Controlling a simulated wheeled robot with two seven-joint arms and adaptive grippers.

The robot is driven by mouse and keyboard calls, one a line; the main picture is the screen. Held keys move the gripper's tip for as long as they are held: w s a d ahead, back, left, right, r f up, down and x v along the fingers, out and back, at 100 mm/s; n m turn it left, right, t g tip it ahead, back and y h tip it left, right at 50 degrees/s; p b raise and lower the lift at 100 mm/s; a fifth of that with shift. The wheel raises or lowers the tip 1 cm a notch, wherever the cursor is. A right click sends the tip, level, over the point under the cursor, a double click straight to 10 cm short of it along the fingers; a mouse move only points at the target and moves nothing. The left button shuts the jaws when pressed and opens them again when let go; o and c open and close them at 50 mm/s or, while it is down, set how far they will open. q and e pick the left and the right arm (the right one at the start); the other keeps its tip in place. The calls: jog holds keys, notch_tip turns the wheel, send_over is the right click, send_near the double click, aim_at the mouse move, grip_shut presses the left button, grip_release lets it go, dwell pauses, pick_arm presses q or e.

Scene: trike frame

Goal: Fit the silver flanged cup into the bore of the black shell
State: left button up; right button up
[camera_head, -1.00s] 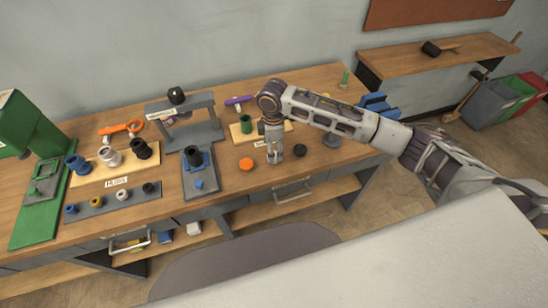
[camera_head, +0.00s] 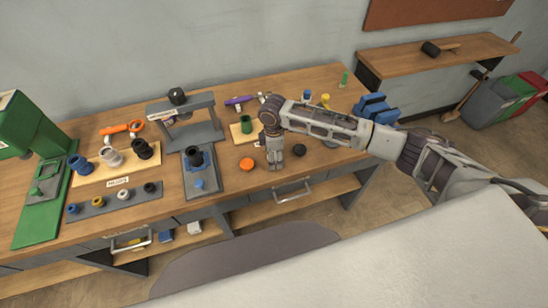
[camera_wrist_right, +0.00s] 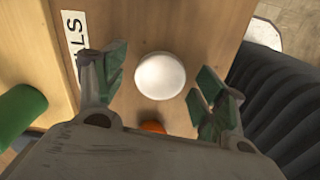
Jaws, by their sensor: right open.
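A round, pale silver-white top, which looks like the silver flanged cup (camera_wrist_right: 160,76), lies between the spread fingers of my right gripper (camera_wrist_right: 157,88) in the right wrist view. In the head view my right gripper (camera_head: 275,165) points down at the bench and hides the cup. The fingers stand apart from it on both sides, open. The black shell (camera_head: 195,158) stands upright in a grey and blue fixture (camera_head: 208,178), left of the gripper. Its open bore faces up. My left gripper is not in view.
An orange cap (camera_head: 246,164) lies just left of the gripper and a black puck (camera_head: 299,150) just right. A green shell (camera_head: 246,124) stands on a wooden board behind. A grey press frame (camera_head: 187,105) rises behind the black shell. The bench's front edge is close.

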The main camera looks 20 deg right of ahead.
jog(key=shift+c, duration=0.5)
jog(key=c, duration=1.1)
notch_tip(320, 180, up, 10)
jog(key=shift+r+b, duration=0.1)
jog(key=shift+b, duration=0.35)
jog(key=shift+w, duration=0.1)
